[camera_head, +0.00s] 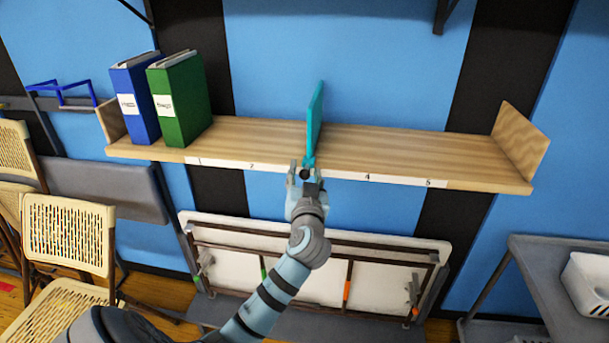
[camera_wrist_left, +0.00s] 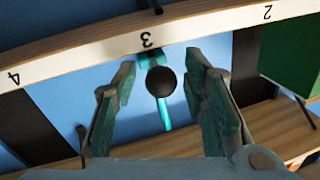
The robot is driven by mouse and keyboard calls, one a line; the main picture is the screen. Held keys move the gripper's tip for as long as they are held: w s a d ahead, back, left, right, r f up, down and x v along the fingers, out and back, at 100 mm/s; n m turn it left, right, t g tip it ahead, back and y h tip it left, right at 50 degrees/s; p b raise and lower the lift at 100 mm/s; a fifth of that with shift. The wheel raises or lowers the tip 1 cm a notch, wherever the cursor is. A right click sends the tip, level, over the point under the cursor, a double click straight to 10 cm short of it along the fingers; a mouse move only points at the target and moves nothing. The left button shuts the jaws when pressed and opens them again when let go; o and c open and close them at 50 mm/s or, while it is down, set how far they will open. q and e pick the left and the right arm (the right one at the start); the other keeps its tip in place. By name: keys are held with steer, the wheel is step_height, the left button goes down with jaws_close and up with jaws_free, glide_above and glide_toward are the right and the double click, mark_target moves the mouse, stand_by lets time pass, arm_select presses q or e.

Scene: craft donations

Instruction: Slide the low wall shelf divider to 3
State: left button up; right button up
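The teal divider (camera_head: 315,115) stands upright across the low wall shelf (camera_head: 390,148), between the labels 2 and 4. In the left wrist view, its teal bracket (camera_wrist_left: 150,62) sits at the shelf edge close by the label 3 (camera_wrist_left: 147,40), which appears upside down. A teal handle with a round black knob (camera_wrist_left: 160,82) extends from the bracket. My left gripper (camera_head: 305,174) is at the shelf's front edge below the divider. Its two fingers (camera_wrist_left: 162,112) are apart on either side of the knob, with visible gaps. The label 3 is hidden in the head view. My right gripper is not in view.
A blue binder (camera_head: 135,100) and a green binder (camera_head: 178,100) stand at the shelf's left end. Right of the divider the shelf is bare up to its end panel (camera_head: 521,140). A folded table (camera_head: 370,285) leans below; folding chairs (camera_head: 68,235) stand left.

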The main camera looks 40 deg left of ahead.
arm_select(q)
steer(key=v, duration=1.2)
